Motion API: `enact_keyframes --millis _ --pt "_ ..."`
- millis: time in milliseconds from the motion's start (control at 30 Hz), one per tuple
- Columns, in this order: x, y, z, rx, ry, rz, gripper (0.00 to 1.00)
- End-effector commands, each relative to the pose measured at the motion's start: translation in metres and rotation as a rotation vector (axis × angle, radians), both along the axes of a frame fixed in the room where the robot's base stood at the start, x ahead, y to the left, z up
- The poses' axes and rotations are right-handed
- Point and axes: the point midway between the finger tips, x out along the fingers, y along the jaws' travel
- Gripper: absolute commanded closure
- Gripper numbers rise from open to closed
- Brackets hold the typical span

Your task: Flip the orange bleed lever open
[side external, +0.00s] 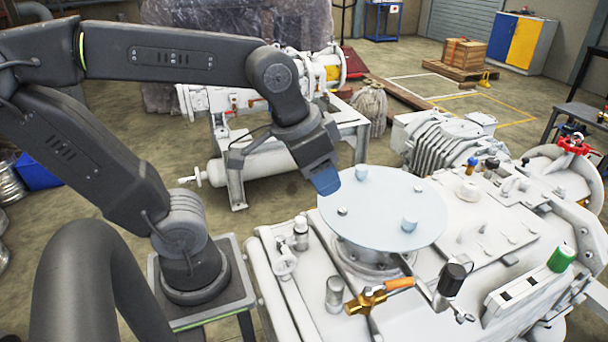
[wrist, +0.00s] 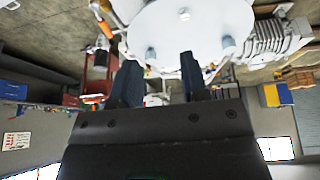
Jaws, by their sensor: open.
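The orange bleed lever (side external: 399,283) sits on a brass valve (side external: 365,300) at the front of the white machine, below the round pale plate (side external: 383,208). It points right from the valve, roughly level. In the wrist view an orange part that looks like the lever (wrist: 105,29) shows at upper left, outside my jaws. My gripper (side external: 327,182) is by the plate's upper-left edge, up and left of the lever and apart from it. In the wrist view its two fingers (wrist: 158,72) are spread with nothing held between them.
The plate carries small knobs, one near its front edge (side external: 409,223). A black-capped fitting (side external: 452,279) stands right of the lever. A metal cylinder (side external: 334,293) and a white-capped fitting (side external: 300,232) stand to its left. The air above the lever looks clear.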

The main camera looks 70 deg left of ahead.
Motion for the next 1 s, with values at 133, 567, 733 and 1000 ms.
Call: enact_keyframes --millis 133,567,733,1000 --pt "-0.012 0.01 -0.006 0.012 -0.054 0.041 0.59" --pt "-0.021 0.017 -0.012 0.022 -0.097 0.073 0.59" --pt "-0.021 0.017 -0.012 0.023 -0.097 0.072 0.59" --pt "-0.014 0.012 -0.008 0.013 -0.065 0.057 0.59"
